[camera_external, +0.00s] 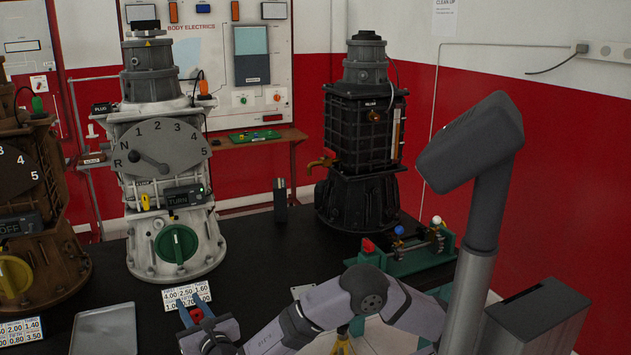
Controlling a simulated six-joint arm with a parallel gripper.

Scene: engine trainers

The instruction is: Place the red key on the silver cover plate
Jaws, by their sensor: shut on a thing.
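The red key (197,315) shows as a small red piece between the fingers of my gripper (205,322), at the bottom of the external view. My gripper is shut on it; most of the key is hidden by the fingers. A flat silver plate with rounded corners (104,330), which looks like the silver cover plate, lies on the black table left of my gripper. Its lower edge is cut off by the picture. The key appears apart from the plate, to its right.
A white gearbox trainer (165,215) stands behind my gripper, with a number card (187,295) in front. A brown trainer (30,215) stands at left and a black one (365,140) farther back. A green fixture (405,258) with coloured knobs is at right. A dark cylinder (280,200) stands between trainers.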

